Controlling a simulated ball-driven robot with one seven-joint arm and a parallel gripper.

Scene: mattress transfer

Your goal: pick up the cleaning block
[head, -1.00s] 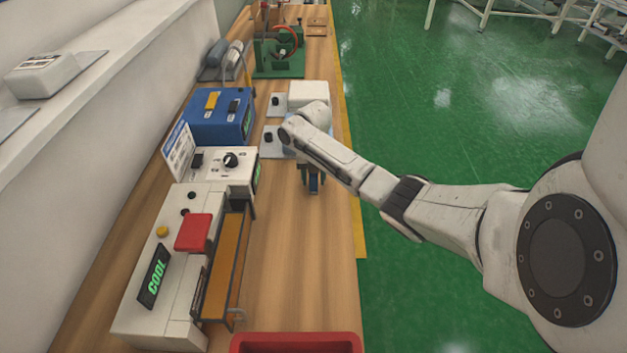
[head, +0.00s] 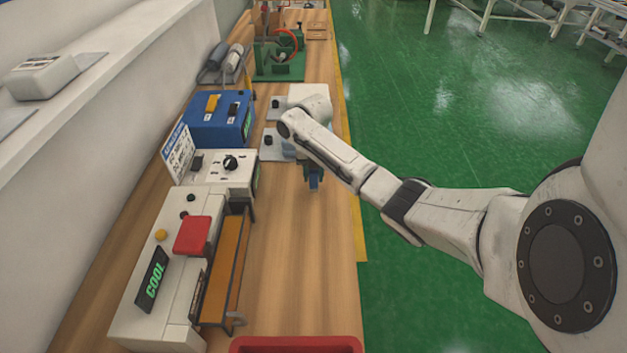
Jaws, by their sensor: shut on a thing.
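My gripper (head: 314,181) points down over the right part of the wooden bench, in the middle of the head view. It is shut on a small blue piece, the cleaning block (head: 314,184). Only a little of the block shows between the fingers, and my wrist hides part of the area behind it. The picture is too small to tell clearly whether the block touches the bench.
The wooden bench (head: 290,260) is clear in front of my gripper. A white machine with a red pad (head: 192,235) stands left, a blue box (head: 217,130) behind it. A red tray (head: 296,344) is at the near edge. Grey plates with black knobs (head: 272,155) lie behind my gripper.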

